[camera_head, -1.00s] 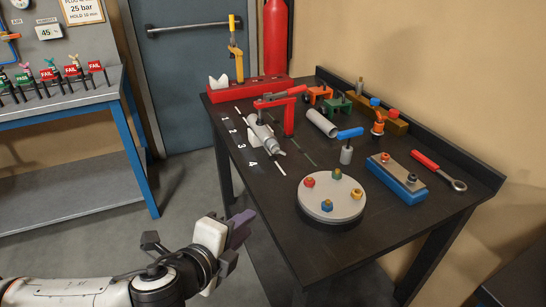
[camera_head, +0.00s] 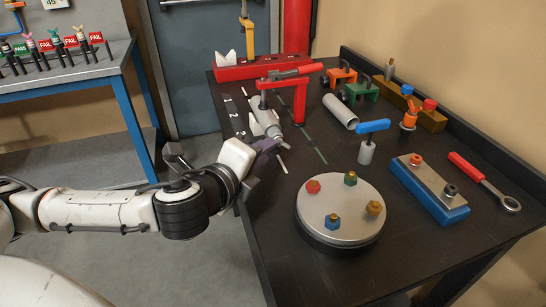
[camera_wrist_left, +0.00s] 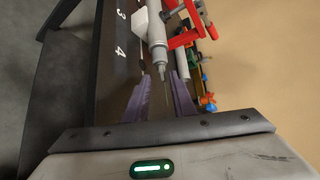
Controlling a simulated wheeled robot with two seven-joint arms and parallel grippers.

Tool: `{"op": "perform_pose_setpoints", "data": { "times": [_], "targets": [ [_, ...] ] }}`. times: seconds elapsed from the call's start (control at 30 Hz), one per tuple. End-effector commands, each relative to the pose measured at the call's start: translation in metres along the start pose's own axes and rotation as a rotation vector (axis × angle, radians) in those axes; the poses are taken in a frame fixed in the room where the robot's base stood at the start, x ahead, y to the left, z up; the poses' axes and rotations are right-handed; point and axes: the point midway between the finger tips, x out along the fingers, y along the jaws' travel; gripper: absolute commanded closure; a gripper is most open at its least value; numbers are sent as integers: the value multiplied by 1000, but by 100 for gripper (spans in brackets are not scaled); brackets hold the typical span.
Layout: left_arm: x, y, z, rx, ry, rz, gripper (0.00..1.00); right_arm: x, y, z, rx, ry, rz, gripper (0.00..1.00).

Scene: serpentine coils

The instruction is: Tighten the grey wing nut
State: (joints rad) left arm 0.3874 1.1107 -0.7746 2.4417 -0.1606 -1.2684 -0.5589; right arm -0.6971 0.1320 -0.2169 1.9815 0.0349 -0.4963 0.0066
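I cannot pick out a grey wing nut with certainty. A wooden block (camera_head: 432,120) at the table's back right carries a small greyish-brown stud (camera_head: 390,70) and blue and red-topped pieces, too small to read. My left gripper (camera_head: 264,152) is at the table's left edge, just in front of a grey cylindrical tool (camera_head: 266,120) beneath a red clamp (camera_head: 297,100). In the left wrist view its purple fingers (camera_wrist_left: 162,92) are apart and empty, with the grey tool's tip (camera_wrist_left: 159,58) just beyond them. My right gripper is not in view.
A round plate (camera_head: 340,197) with several coloured nuts stands near the front. The black table is bare at front right.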

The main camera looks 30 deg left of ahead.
Motion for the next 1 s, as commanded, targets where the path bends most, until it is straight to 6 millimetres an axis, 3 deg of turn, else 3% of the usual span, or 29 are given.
{"op": "perform_pose_setpoints", "data": {
  "times": [0.1,0.3,0.67,0.83,1.0],
  "targets": [
    [23,-2,1,-1,-2,-2,77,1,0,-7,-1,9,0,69],
    [46,-1,0,-1,1,0,77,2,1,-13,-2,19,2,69],
    [52,-1,0,0,1,-1,77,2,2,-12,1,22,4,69],
    [52,-1,0,0,1,0,100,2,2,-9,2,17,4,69],
    [52,-1,0,1,1,1,100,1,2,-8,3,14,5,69]
  ]
}}
